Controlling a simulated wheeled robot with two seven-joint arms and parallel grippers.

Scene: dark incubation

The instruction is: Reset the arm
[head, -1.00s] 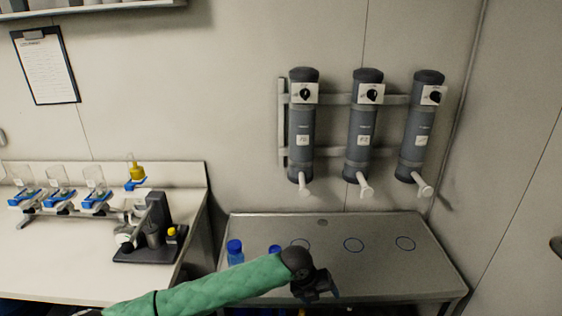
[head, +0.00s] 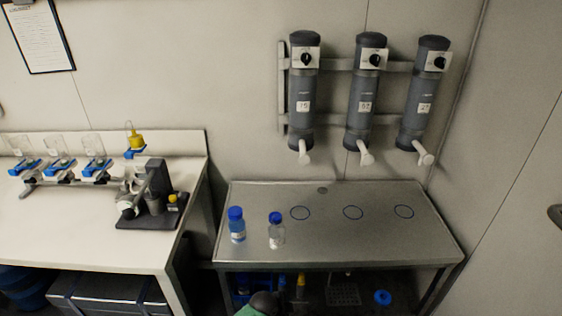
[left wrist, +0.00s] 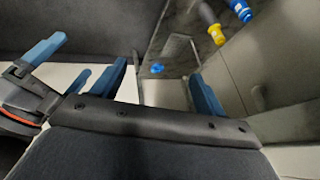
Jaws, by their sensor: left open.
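My left gripper (left wrist: 158,88) is open and empty in the left wrist view, with its two blue fingers apart. In the head view only a bit of my left arm shows at the bottom edge, a dark joint and green sleeve below the metal table (head: 330,250); its gripper is out of that view. A second set of blue fingers (left wrist: 60,62) at the left of the left wrist view looks like my right gripper, partly cut off.
Two blue-capped bottles (head: 237,226) (head: 277,232) stand on the table beside blue circles. Three grey dispensers (head: 363,100) hang above. A white bench (head: 80,235) with a filter apparatus stands left. A yellow-handled tool (left wrist: 212,25) shows in the left wrist view.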

